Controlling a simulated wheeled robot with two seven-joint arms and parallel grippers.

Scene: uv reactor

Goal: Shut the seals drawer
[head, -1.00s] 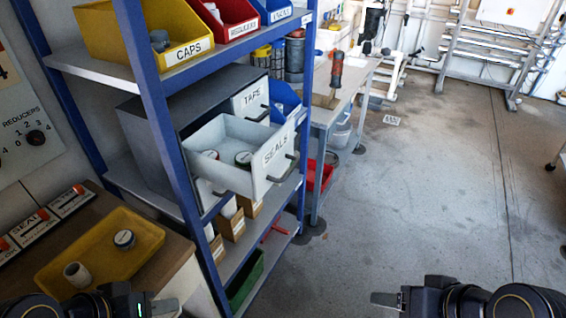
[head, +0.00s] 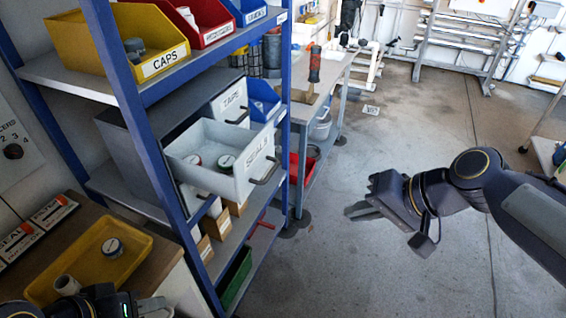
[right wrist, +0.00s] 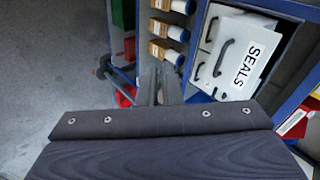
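The seals drawer (head: 240,177) is a pale grey open-topped drawer labelled SEALS, pulled out of the grey cabinet (head: 135,150) on the blue shelf. Round tins (head: 226,162) lie inside it. Its dark handle (head: 267,172) is on the front. In the right wrist view the SEALS front (right wrist: 243,62) and handle show at the upper right. My right gripper (head: 360,210) is to the right of the drawer front, apart from it. Its fingers look together and hold nothing. My left gripper (head: 158,307) is at the bottom left edge, partly cut off; its opening is unclear.
The tape drawer (head: 230,103) above sits in the cabinet. Blue shelf posts (head: 150,150) stand by the drawer. A yellow tray (head: 130,267) lies on the bench at lower left. Small boxes (head: 216,222) stand on the shelf below.

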